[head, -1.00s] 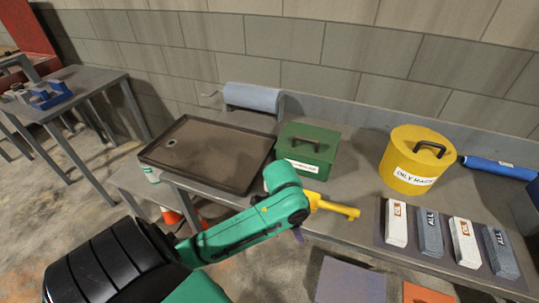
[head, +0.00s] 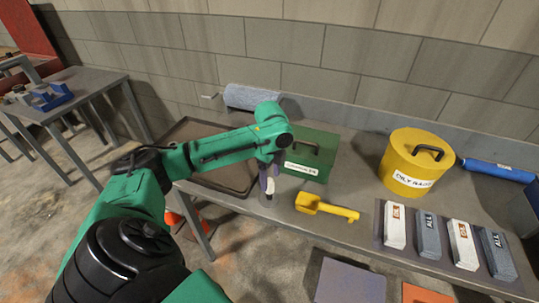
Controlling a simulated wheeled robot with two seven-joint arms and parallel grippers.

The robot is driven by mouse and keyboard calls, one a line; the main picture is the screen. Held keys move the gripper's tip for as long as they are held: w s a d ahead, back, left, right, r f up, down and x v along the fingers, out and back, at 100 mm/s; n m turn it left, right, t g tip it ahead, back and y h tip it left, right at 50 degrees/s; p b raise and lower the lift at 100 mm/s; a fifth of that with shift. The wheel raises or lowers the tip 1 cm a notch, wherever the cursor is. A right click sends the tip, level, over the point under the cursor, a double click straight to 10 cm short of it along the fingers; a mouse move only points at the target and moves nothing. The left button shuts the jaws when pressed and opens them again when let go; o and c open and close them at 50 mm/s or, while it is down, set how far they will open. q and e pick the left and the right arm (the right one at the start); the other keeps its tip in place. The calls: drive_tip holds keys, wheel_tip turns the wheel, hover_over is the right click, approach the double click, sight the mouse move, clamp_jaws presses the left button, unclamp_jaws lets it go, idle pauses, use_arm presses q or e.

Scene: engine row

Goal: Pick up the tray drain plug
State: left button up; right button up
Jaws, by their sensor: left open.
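The dark drip tray (head: 228,178) lies on the bench, largely covered by my left arm. The round drain spot seen in its far left part earlier is now hidden behind the arm. I cannot make out the drain plug for certain. My left gripper (head: 267,194) points down over the bench just right of the tray, in front of the green box. It is open. A small dark patch shows under its fingertips, too small to identify. My right gripper is not in view.
A green lidded box (head: 311,158) stands close behind the gripper. A yellow scoop (head: 327,208) lies just right of it. Further right are a yellow bin (head: 410,160) and several labelled bars on a mat (head: 385,245). A blue-grey roll (head: 252,97) is behind the tray.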

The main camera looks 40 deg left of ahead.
sight(270, 187)
use_arm(q)
drive_tip(key=f, duration=0.1)
drive_tip(key=f+p, duration=0.1)
drive_tip(key=f, duration=0.2)
drive_tip(key=shift+s+f, duration=0.25)
drive_tip(key=shift+w+f, duration=0.1)
drive_tip(key=shift+f, duration=0.3)
clamp_jaws()
drive_tip(key=shift+r, duration=0.15)
